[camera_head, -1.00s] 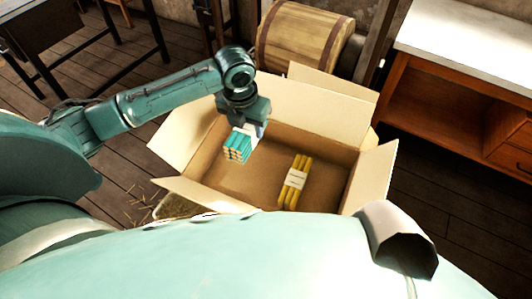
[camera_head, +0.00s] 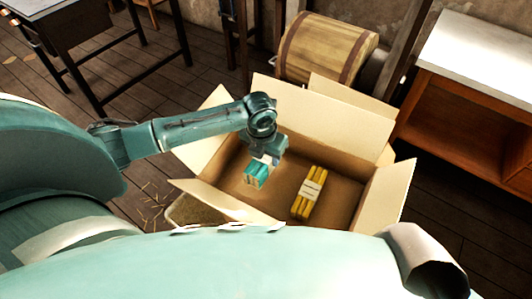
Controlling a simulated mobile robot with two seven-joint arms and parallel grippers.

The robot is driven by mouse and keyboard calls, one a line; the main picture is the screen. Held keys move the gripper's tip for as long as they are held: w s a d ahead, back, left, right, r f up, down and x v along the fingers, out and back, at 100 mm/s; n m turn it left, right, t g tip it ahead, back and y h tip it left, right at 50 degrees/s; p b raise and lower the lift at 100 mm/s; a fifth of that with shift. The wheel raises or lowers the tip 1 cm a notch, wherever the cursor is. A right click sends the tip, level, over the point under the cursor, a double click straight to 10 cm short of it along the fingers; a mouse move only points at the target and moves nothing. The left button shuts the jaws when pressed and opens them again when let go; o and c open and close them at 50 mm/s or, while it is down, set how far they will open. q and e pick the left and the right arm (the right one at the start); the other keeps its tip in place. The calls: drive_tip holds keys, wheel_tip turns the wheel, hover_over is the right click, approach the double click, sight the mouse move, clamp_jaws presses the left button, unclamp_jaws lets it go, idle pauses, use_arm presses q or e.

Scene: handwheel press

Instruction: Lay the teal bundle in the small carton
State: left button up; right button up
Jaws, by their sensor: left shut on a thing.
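The teal bundle (camera_head: 255,175), a pack of short teal sticks with a pale band, is in my left gripper (camera_head: 268,160). My left gripper is shut on it and points down inside the open carton (camera_head: 388,200), over its left part. I cannot tell whether the bundle touches the carton floor. A yellow bundle (camera_head: 308,194) with a white band lies on the carton floor to the right of the teal one. My right gripper is not in view.
The carton's flaps stand open around it. A wooden barrel (camera_head: 326,48) is behind it. A wooden cabinet with a pale top (camera_head: 487,45) stands at the right, a dark table (camera_head: 60,22) at the upper left. My own teal body fills the bottom.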

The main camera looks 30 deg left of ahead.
use_arm(q)
drive_tip(key=shift+f, duration=0.4)
drive_tip(key=o, duration=1.1)
drive_tip(key=r, duration=0.4)
drive_tip(key=s+r, duration=0.1)
drive_tip(key=r, duration=0.8)
drive_tip(key=shift+s+b, duration=0.35)
drive_tip(key=shift+s, duration=0.05)
